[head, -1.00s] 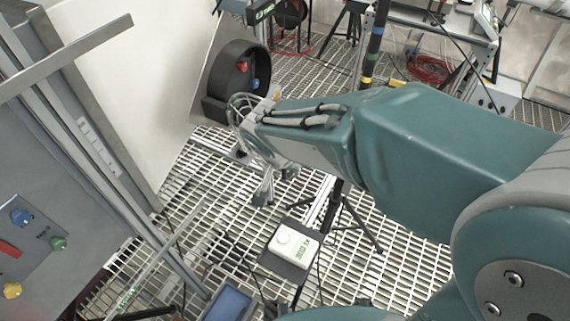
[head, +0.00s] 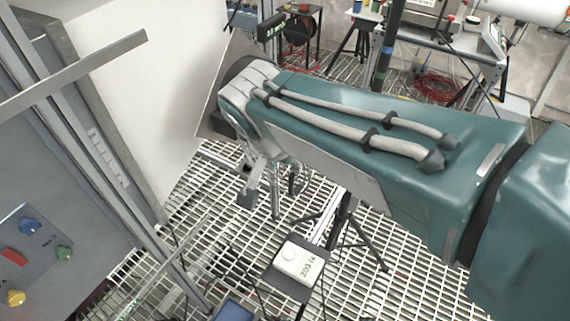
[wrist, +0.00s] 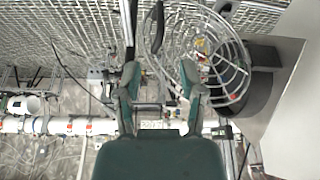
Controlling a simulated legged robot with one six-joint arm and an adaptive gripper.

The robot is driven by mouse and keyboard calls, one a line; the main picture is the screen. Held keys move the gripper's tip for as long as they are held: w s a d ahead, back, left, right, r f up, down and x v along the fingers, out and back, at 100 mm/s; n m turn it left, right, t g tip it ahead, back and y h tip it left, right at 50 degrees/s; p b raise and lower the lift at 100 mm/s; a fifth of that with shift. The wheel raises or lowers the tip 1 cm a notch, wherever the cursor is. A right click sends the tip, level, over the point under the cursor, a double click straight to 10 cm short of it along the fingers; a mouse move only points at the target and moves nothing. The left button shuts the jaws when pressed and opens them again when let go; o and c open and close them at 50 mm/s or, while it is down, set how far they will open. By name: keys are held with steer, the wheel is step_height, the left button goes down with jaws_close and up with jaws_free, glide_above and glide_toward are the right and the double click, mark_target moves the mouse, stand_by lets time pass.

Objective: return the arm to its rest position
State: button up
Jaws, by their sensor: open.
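My teal arm crosses the head view from the right, and its wrist end is at the left of centre. My gripper (head: 264,190) hangs below that wrist, above the grating floor, with nothing seen in it. In the wrist view my gripper (wrist: 160,82) shows two fingers spread apart with an empty gap between them. A round wire guard (wrist: 232,72) lies beyond the right finger, beside a dark round housing (wrist: 264,78). In the head view my wrist covers most of that housing.
A grey panel with coloured knobs (head: 38,252) stands at the left, by a pale wall (head: 140,90). A white box device (head: 298,262) sits on a small dark stand below my gripper. A workbench (head: 440,55) stands at the back right. Open grating floor (head: 200,210) lies between.

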stand_by(0.4)
steer(key=s+d+n, duration=0.2)
steer(key=s+d, duration=0.2)
steer(key=d, duration=0.4)
steer(key=s+d+f+n+t+y, duration=0.1)
steer(key=s+d+n, duration=0.1)
steer(key=s+d, duration=0.3)
steer(key=d, duration=0.3)
steer(key=shift+d+f+y, duration=0.25)
steer(key=shift+y, duration=0.05)
